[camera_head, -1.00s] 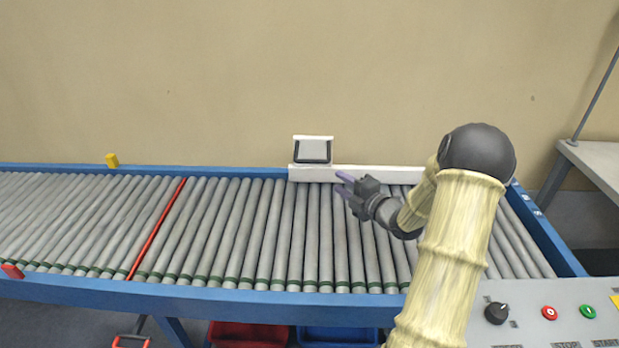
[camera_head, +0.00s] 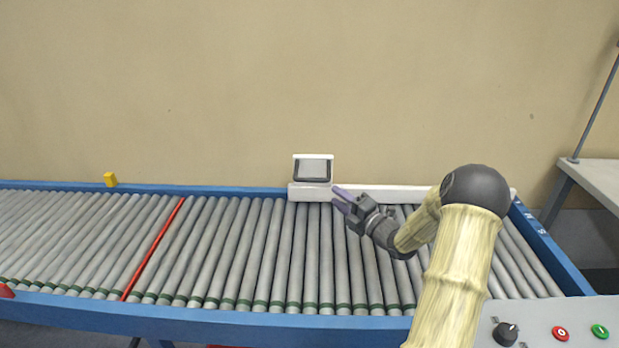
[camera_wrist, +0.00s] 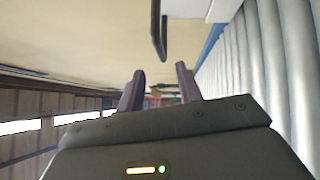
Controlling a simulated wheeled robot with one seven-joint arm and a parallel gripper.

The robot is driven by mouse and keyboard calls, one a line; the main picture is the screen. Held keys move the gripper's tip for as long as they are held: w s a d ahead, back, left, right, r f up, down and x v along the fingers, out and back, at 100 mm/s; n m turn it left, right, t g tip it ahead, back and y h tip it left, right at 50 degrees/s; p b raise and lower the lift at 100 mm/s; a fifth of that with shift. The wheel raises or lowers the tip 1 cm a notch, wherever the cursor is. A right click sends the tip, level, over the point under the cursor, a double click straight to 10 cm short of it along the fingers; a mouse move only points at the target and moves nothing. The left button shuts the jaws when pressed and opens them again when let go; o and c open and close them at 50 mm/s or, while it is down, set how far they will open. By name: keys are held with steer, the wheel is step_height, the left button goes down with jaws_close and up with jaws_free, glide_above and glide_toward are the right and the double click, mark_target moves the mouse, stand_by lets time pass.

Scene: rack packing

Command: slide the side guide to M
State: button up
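The side guide (camera_head: 400,193) is a long white bar lying along the far edge of the rollers. At its left end stands a white block (camera_head: 313,157) with a dark U-shaped handle (camera_head: 297,172). The handle also shows at the top of the wrist view (camera_wrist: 157,32), ahead of the fingers and apart from them. My gripper (camera_head: 337,200) is open and empty, just right of and nearer than the handle. White size marks (camera_head: 541,232) lie on the blue right-end rail; I cannot clearly read which is M.
The roller conveyor (camera_head: 230,250) is clear of loads. A red line (camera_head: 152,248) crosses it at left, and a yellow block (camera_head: 110,179) sits on the far rail. A control panel (camera_head: 560,325) with knob and buttons is at the lower right. A grey table (camera_head: 595,180) stands at far right.

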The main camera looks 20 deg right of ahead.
steer(key=x, duration=1.2)
steer(key=shift+w, duration=0.15)
steer(key=shift+r, duration=0.1)
steer(key=shift+c, duration=0.4)
jaws_close()
